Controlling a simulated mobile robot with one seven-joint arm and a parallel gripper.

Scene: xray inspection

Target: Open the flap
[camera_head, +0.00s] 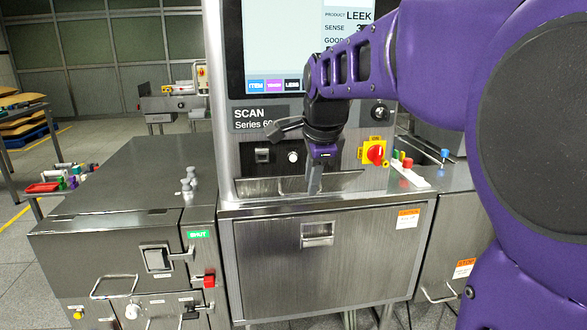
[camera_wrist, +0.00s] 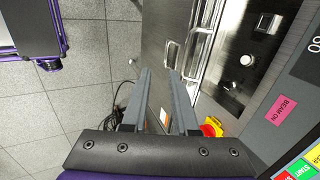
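The flap (camera_head: 325,260) is the wide brushed-steel front panel under the scanner's opening. It looks closed, flush with the cabinet front. A small recessed handle (camera_head: 318,234) sits near its upper middle. The flap also shows in the wrist view (camera_wrist: 152,45), with the handle (camera_wrist: 171,53) just past my fingertips. My gripper (camera_head: 314,190) points down in front of the opening, above the handle. In the wrist view my gripper (camera_wrist: 160,72) has its two fingers apart with nothing between them. Whether a finger touches the handle cannot be told.
The scan opening (camera_head: 345,183) lies above the flap. A red knob on a yellow plate (camera_head: 375,152) is to its right. A steel cabinet (camera_head: 125,190) with latches and grey pieces stands at left. A blue-topped piece (camera_head: 445,153) is at right. Floor shows at far left.

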